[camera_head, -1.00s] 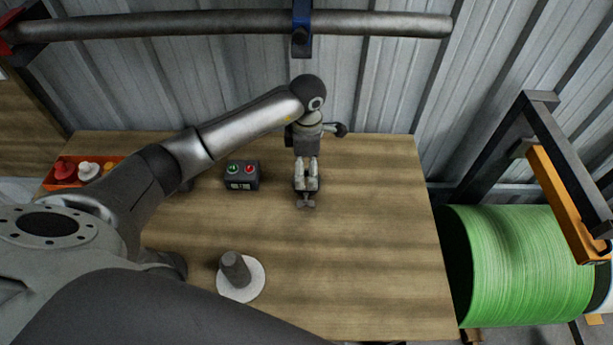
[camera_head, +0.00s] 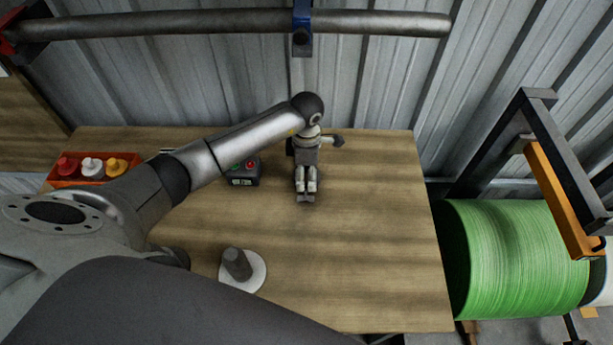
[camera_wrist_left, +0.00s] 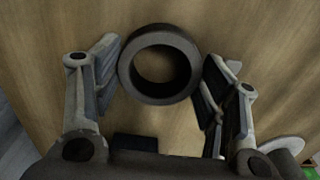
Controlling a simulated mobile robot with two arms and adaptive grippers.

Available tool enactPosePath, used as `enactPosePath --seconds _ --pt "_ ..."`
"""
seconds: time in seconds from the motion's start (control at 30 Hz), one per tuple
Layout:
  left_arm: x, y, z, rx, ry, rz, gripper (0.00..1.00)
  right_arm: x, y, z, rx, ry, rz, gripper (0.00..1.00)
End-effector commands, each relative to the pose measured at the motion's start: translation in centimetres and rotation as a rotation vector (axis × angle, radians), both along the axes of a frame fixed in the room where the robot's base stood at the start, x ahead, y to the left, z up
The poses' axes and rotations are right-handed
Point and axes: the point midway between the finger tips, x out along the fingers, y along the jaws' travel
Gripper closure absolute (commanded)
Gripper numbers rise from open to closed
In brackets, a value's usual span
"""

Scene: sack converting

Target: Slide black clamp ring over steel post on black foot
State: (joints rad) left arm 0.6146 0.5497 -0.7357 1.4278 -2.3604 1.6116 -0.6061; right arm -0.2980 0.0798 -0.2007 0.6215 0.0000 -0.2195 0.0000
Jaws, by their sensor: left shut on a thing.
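The black clamp ring (camera_wrist_left: 162,93) lies between the two fingers of my left gripper in the left wrist view, its round hole facing the camera. My left gripper (camera_head: 306,188) is shut on it and points down over the back middle of the table in the head view. The ring is hard to make out there, small and dark at the fingertips. A steel post on a black foot cannot be clearly identified; my left arm covers part of the table's left side. My right gripper is not in view.
A dark grey cylinder on a white disc (camera_head: 257,275) stands at the front left of the table (camera_head: 370,240). A button box (camera_head: 242,181) is left of the gripper, partly behind my arm. A red tray (camera_head: 62,183) with bottles is far left. The table's right side is clear.

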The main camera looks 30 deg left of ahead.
Motion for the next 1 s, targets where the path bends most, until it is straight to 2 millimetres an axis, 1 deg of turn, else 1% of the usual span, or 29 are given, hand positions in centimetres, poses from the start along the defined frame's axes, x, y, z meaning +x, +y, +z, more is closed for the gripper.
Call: enactPosePath --seconds 0.03,0.13,0.4,0.57,0.67,0.77,0.83,1.0 --pt "0.0 0.0 0.0 0.0 -0.001 0.0 0.62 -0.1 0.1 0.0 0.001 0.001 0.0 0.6" --pt "0.0 0.0 0.0 0.0 -0.001 0.0 0.75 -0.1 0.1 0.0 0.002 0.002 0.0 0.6" --pt "0.1 0.0 0.2 0.0 -0.004 0.0 0.76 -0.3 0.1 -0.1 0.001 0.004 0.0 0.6" --pt "0.2 0.0 0.8 -0.001 -0.006 0.0 0.76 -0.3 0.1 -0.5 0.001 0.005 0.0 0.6" --pt "0.2 0.1 1.6 0.001 -0.007 -0.001 0.76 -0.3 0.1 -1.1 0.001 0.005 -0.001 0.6" --pt "0.2 0.2 3.2 0.001 -0.009 -0.001 0.76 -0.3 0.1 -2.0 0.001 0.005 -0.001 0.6" --pt "-0.7 0.6 4.2 0.002 -0.006 0.0 0.76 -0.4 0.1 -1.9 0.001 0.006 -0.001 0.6" --pt "-2.6 1.5 6.7 0.001 -0.007 -0.001 0.76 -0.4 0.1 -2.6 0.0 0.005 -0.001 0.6"
